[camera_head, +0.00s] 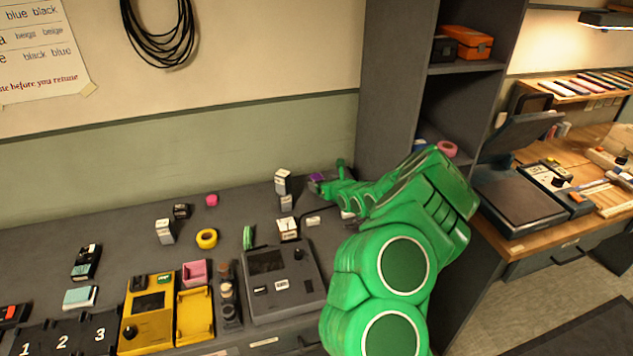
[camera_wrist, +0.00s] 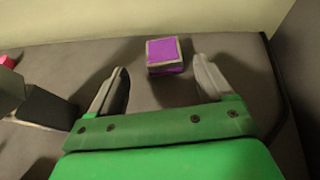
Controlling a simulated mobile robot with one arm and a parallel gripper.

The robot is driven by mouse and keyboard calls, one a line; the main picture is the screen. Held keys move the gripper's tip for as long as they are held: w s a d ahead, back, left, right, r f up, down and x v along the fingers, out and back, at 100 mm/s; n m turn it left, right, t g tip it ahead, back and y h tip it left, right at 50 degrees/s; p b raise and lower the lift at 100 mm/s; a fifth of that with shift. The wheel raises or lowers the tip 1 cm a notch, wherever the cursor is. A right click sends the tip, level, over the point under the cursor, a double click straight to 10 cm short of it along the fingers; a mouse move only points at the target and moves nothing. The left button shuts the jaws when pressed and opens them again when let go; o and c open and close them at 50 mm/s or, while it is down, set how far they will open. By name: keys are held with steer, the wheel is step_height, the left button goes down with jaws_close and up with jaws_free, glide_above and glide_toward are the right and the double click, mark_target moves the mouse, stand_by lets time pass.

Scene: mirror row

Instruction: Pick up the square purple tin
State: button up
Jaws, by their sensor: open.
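The square purple tin (camera_wrist: 164,52) shows in the wrist view, on the grey bench top near the wall. Its top is purple with a pale rim. My gripper (camera_wrist: 160,78) is open and empty, with one finger to each side of the picture and the tin ahead, centred between the fingertips. The tin appears just beyond the tips, not gripped. In the head view a small purple patch of the tin (camera_head: 317,177) shows at the tip of my green arm, which hides most of it.
On the bench (camera_head: 120,235), small boxes (camera_head: 282,182) stand left of my gripper. A yellow tape roll (camera_head: 207,238), a grey device (camera_head: 284,283) and a yellow case (camera_head: 147,312) lie further left. A tall grey shelf (camera_head: 395,80) stands right of my gripper; the wall is behind the tin.

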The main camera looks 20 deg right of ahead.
mark_target(319, 180)
steer(key=shift+d+x, duration=0.2)
steer(key=shift+x, duration=2.5)
steer(key=shift+c, duration=0.3)
steer(key=c, duration=1)
